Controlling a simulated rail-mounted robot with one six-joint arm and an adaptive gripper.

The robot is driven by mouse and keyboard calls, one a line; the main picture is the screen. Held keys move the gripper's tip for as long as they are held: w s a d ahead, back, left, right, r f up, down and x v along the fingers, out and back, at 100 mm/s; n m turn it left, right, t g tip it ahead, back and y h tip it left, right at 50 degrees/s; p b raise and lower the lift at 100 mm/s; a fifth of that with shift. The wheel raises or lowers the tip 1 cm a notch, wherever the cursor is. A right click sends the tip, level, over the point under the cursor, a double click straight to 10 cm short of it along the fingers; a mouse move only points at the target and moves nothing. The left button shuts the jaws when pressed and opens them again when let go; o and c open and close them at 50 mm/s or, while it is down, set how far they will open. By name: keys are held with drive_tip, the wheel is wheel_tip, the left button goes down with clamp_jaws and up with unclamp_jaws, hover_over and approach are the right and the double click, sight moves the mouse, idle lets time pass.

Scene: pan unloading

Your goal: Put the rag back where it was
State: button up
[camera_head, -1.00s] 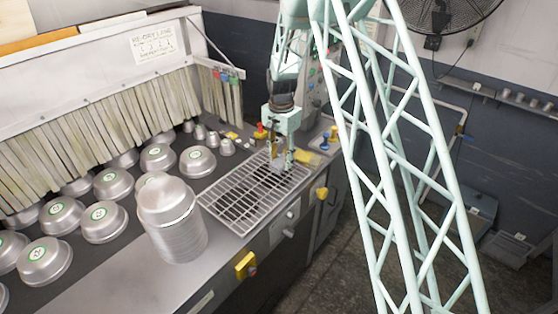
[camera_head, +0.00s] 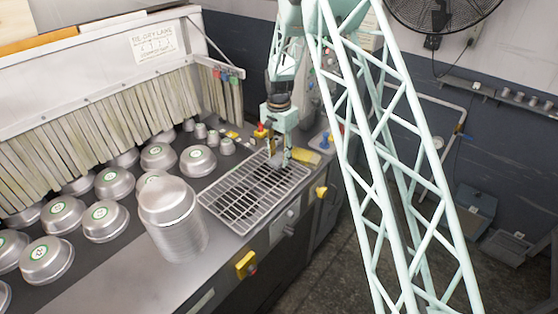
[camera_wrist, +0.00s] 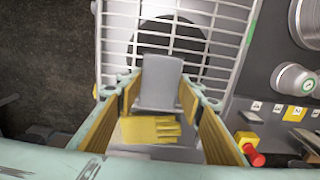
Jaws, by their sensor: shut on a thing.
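My gripper (camera_head: 278,158) hangs over the back right part of the wire rack and is shut on a grey flat piece. In the wrist view the gripper (camera_wrist: 160,98) has its two fingers on either side of this piece, which I take for the rag (camera_wrist: 160,80). The wire rack (camera_head: 235,222) also shows in the wrist view (camera_wrist: 228,50), beyond the rag. In the head view the rag is small and partly hidden by the fingers. I cannot tell whether it touches the rack.
A yellow glove (camera_wrist: 150,130) lies beside the rack and also shows in the head view (camera_head: 305,156). A tall stack of metal pans (camera_head: 180,240) stands left of the rack. Several upturned pans (camera_head: 105,220) lie farther left. A red button (camera_wrist: 255,157) sits near the glove.

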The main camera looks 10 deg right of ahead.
sight(279, 158)
drive_tip(key=shift+f, duration=1.1)
drive_tip(key=shift+f, duration=0.1)
drive_tip(key=o, duration=0.8)
wheel_tip(279, 158, up, 10)
drive_tip(key=shift+r+b, duration=0.25)
drive_tip(key=shift+b, duration=0.15)
drive_tip(key=shift+r, duration=0.9)
